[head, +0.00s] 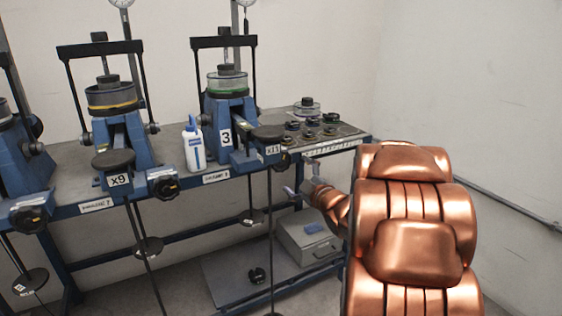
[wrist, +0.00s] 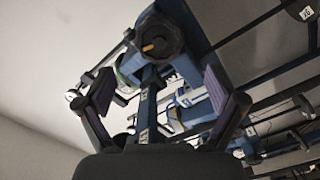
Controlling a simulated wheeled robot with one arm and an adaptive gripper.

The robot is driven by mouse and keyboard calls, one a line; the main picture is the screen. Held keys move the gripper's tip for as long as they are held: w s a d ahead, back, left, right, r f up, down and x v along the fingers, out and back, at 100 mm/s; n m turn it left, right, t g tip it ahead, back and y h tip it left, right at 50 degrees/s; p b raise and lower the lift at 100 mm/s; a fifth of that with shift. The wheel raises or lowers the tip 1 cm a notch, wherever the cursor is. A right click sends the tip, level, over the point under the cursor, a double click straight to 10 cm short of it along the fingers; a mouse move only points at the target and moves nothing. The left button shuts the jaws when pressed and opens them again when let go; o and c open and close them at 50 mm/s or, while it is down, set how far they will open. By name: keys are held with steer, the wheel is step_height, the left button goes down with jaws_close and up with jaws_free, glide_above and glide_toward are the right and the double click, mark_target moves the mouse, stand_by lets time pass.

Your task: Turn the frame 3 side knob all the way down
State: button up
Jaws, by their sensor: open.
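Frame 3 (head: 228,105) is a blue lever frame with a "3" label, standing on the bench in the middle of the head view. Its dark side knob (head: 285,161) sits low on its right, partly hidden behind the x11 plate and tag. In the wrist view a black knob with a yellow mark (wrist: 158,36), apparently this one, lies ahead of my gripper (wrist: 159,88), above the middle of the gap. My gripper also shows in the head view (head: 301,177), just right of and below the knob. Its purple-padded fingers are apart, with nothing between them touching.
A similar frame with an x9 tag (head: 120,125) stands to the left. A white bottle (head: 194,148) stands between the two frames. Several dark weights (head: 312,132) lie on the bench's right end. A hanging rod and the x11 plate (head: 268,132) are close to my gripper.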

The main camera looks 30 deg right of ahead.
mark_target(283, 162)
steer(key=w, duration=0.9)
steer(key=shift+w+d+r+p, duration=0.1)
steer(key=shift+w+d+p, duration=0.05)
steer(key=shift+d+p, duration=0.25)
steer(key=shift+w, duration=0.2)
steer(key=shift+c, duration=0.4)
steer(key=c, duration=1.5)
